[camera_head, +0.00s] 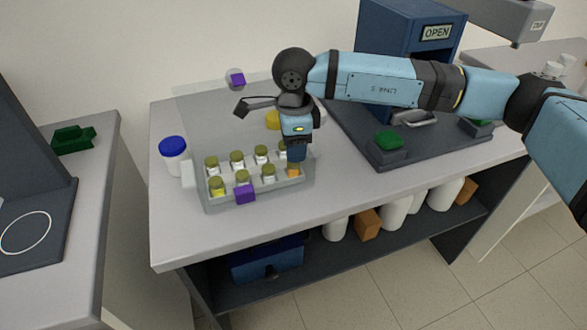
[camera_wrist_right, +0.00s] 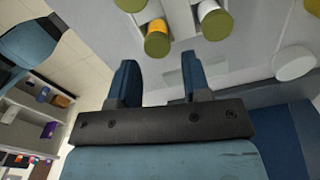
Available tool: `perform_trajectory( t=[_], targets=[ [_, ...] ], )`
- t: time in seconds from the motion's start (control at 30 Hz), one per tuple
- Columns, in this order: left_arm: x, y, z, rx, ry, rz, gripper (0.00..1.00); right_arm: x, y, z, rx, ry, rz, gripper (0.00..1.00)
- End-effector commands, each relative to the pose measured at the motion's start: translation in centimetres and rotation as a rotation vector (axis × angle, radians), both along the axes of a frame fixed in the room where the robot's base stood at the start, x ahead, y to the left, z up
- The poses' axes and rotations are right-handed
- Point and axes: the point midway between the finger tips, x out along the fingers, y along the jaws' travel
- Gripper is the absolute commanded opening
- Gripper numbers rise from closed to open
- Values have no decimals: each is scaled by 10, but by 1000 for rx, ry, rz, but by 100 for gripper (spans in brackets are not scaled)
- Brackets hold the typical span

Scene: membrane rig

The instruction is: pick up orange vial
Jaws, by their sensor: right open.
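The orange vial (camera_head: 293,172) stands at the front right corner of a pale tray (camera_head: 220,207) of vials, its upper part hidden behind my right gripper (camera_head: 297,157). In the right wrist view the orange vial (camera_wrist_right: 156,27) shows an olive cap and an orange body, just beyond my fingertips. My right gripper (camera_wrist_right: 160,78) is open there, with nothing between its two fingers. The cap lies roughly in line with the gap, nearer the left finger. My left gripper is not in view.
Several olive-capped vials (camera_head: 237,160) stand close by in the tray, one yellow (camera_head: 217,186). A blue-capped jar (camera_head: 173,154) stands left; a dark platform (camera_head: 400,150) lies right. The front bench strip is clear.

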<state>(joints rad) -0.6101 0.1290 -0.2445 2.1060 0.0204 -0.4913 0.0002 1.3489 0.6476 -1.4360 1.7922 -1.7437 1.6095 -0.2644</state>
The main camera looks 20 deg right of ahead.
Motion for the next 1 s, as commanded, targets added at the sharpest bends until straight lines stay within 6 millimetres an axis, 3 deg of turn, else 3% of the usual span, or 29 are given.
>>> perform_trajectory(
  t=[0.3, 0.57, 0.73, 1.0],
  targets=[
    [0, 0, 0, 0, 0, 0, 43, -3, 4, -43, 0, 2, 0, 44],
    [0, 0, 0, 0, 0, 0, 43, -2, 4, -49, 1, 0, 0, 44],
    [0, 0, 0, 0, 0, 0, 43, -2, 4, -48, 1, 0, 0, 8],
    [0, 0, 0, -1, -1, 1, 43, -2, 4, -48, 1, 0, 0, 8]
  ],
)
